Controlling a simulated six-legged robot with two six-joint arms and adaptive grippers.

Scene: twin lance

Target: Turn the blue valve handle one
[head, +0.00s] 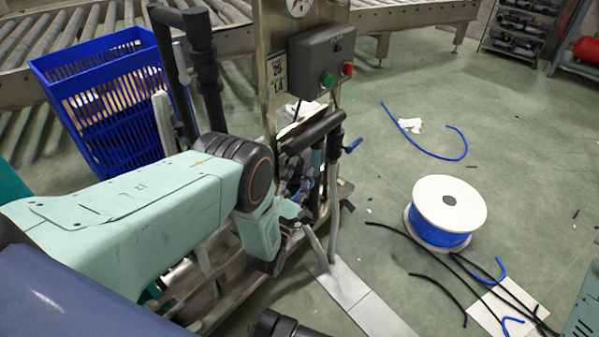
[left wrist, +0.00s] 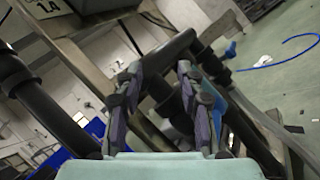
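A small blue valve handle (head: 353,145) sticks out to the right of a black pipe (head: 312,130) on the metal stand. It also shows in the left wrist view (left wrist: 231,49), beyond the pipe. My left gripper (head: 293,180) is at the stand, below and left of that handle, partly hidden by my own wrist. In the left wrist view its two fingers (left wrist: 157,100) are apart, with black piping between and behind them. Another blue strip (left wrist: 213,90) shows just right of the right finger; I cannot tell whether they touch.
A control box (head: 323,62) with green and red buttons sits above the pipes. A blue crate (head: 105,100) stands left, before a roller conveyor (head: 405,14). A cable spool (head: 447,210) and loose hoses lie on the floor at right. Open floor lies between them.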

